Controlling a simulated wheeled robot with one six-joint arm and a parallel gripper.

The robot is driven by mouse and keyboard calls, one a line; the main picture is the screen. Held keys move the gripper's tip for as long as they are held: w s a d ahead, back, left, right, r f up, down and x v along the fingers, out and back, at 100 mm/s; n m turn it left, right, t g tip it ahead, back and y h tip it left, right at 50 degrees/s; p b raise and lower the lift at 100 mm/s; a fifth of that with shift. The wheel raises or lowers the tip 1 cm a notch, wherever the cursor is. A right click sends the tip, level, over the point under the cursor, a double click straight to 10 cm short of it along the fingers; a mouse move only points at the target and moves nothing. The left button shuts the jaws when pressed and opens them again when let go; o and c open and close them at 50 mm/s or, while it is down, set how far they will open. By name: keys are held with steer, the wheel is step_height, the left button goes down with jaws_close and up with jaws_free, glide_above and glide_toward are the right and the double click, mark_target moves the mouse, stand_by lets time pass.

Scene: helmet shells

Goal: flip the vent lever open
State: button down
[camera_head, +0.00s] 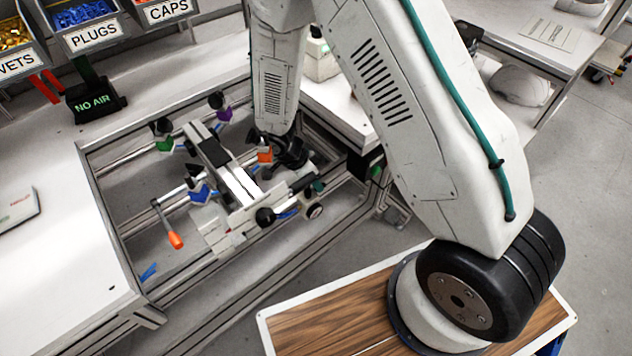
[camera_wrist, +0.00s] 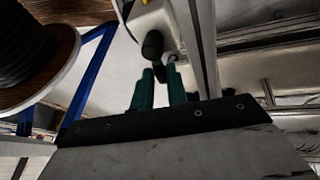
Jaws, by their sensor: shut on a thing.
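My gripper (camera_wrist: 160,72) has two green fingers, seen in the wrist view shut around a dark, slim piece. That piece looks like the vent lever (camera_wrist: 152,45), with a rounded black end just beyond the fingertips, beside a white housing (camera_wrist: 150,20). In the head view my gripper (camera_head: 317,187) is small and dark with a teal patch, at the right side of the frame fixture (camera_head: 240,185). The lever cannot be made out clearly there, and its angle is hard to tell.
The fixture has rails, coloured clamps and an orange-ended handle (camera_head: 175,241). A black NO AIR sign (camera_head: 94,104) and labelled bins (camera_head: 95,35) stand at the back left. A pale helmet shell (camera_head: 520,86) sits on a shelf at right. Floor at right is clear.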

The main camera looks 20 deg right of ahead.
steer(key=c, duration=1.4)
jaws_free()
steer(key=shift+w, duration=0.1)
steer(key=shift+v, duration=3.95)
